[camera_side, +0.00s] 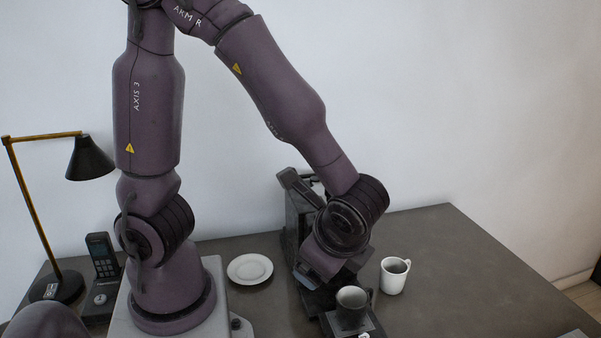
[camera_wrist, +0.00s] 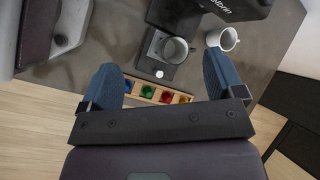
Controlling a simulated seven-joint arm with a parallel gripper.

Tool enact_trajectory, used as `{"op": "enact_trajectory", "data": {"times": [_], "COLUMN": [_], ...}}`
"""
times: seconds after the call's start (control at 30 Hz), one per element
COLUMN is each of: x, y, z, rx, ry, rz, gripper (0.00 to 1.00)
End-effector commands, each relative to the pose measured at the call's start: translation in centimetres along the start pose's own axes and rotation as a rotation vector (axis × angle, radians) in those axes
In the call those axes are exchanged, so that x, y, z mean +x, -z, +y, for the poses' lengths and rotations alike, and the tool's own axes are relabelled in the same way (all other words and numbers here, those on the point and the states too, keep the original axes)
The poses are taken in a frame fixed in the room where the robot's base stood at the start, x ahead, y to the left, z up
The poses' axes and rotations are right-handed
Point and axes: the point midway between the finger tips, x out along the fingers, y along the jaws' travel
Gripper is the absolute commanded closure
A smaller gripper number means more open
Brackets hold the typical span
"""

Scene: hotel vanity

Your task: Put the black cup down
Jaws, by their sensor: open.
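The black cup (camera_side: 352,307) stands upright on the dark base of the coffee machine (camera_side: 297,215). It looks dark grey. In the wrist view the cup (camera_wrist: 174,50) shows beyond my fingertips, roughly in line with the gap between them. My gripper (camera_wrist: 159,62) is open, its two blue fingers wide apart with nothing between them.
A white cup (camera_side: 394,276) stands right of the machine. A white plate (camera_side: 250,269) lies to its left. A box of coloured capsules (camera_wrist: 157,93) sits by the table's front edge. A phone (camera_side: 102,260) and a lamp (camera_side: 88,160) are far left. The tabletop (camera_side: 455,270) at right is clear.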

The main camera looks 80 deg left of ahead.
Motion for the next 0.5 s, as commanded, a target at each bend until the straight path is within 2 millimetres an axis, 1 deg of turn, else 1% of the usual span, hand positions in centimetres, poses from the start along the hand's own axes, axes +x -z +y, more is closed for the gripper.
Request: {"op": "enact_trajectory", "data": {"times": [0.03,0.1,0.3,0.4,0.5], "x": [-0.9,-2.0,-5.5,-7.1,-8.2], "y": [-1.3,-2.7,-6.4,-7.8,-8.8], "z": [-0.7,-1.3,-2.7,-3.2,-3.5], "rx": [-0.124,-0.281,-0.692,-0.843,-0.942], "ry": [-0.056,-0.131,-0.287,-0.327,-0.348], "rz": [0.065,0.152,0.427,0.547,0.634], "gripper": [0.12,0.12,0.12,0.12,0.12]}}
